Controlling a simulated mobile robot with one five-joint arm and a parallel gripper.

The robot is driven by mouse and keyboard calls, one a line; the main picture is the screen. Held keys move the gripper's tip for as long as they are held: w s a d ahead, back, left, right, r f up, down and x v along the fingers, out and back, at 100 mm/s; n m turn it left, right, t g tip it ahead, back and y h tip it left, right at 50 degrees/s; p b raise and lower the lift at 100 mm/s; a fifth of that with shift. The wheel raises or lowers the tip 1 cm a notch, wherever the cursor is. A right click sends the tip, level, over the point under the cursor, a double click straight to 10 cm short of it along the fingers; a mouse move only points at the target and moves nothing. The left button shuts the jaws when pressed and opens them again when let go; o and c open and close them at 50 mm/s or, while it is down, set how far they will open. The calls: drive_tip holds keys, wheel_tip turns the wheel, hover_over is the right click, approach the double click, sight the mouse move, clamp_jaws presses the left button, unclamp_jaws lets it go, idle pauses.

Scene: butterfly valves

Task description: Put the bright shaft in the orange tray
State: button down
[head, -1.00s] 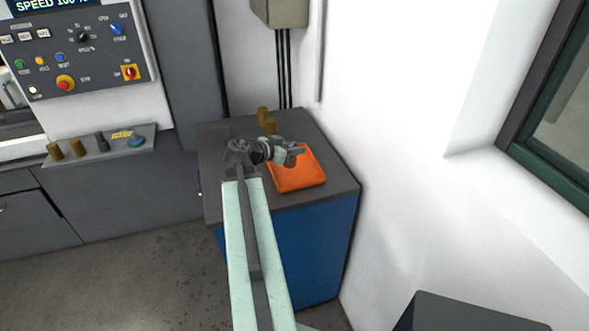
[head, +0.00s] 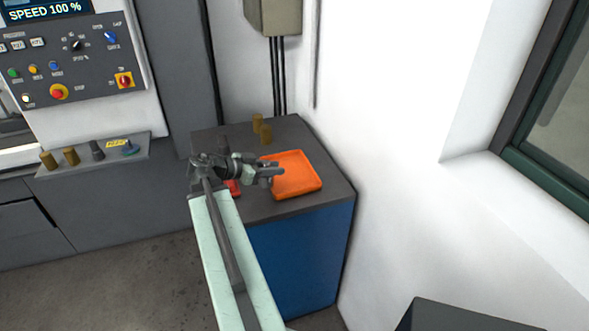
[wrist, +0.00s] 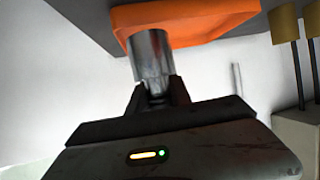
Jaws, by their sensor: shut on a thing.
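The bright shaft (wrist: 151,58) is a shiny metal cylinder in the wrist view. My gripper (wrist: 157,92) is shut on it, with the shaft sticking out past the fingertips. The orange tray (head: 297,180) lies on the dark top of a blue cabinet in the head view and looks empty where I see it. My gripper (head: 272,171) is at the tray's left edge in the head view; its height over the tray is hard to tell. In the wrist view the orange tray (wrist: 196,22) shows behind the shaft. The shaft is too small to make out clearly in the head view.
A red thing (head: 234,188) lies partly hidden behind my arm. White walls rise behind and right. A machine with a control panel (head: 75,60) and a ledge of parts (head: 95,155) is at left.

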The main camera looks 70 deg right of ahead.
drive_tip(key=s+d, duration=0.1)
drive_tip(key=d, duration=0.2)
drive_tip(key=s+d, duration=0.3)
drive_tip(key=d, duration=0.2)
drive_tip(key=shift+s+d+f+b, duration=0.25)
drive_tip(key=shift+d+f+b, duration=0.1)
drive_tip(key=shift+f, duration=0.05)
drive_tip(key=shift+s+d+f, duration=0.1)
drive_tip(key=shift+s+d, duration=0.15)
drive_tip(key=shift+d, duration=0.25)
wheel_tip(320, 180, down, 4)
drive_tip(key=b, duration=0.4)
drive_tip(key=shift+a, duration=0.1)
drive_tip(key=shift+r, duration=0.3)
drive_tip(key=shift+f, duration=0.15)
drive_tip(key=c, duration=1.2)
unclamp_jaws()
